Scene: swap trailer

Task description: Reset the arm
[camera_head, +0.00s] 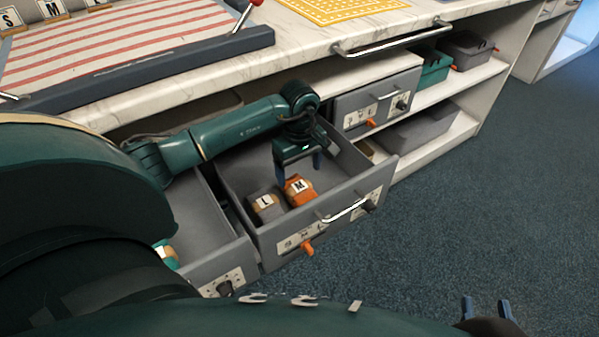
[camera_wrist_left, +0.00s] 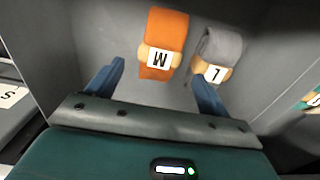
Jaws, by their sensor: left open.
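My left gripper (camera_head: 299,168) reaches down into an open grey drawer (camera_head: 236,170). Its two blue fingers are spread with nothing between them, as the left wrist view also shows (camera_wrist_left: 157,84).
Another open drawer (camera_head: 196,229) stands at the left, with a green and tan item inside. The white counter (camera_head: 310,25) is above, with a long handle (camera_head: 392,40) on its front edge. Blue carpet (camera_head: 490,200) is clear at the right.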

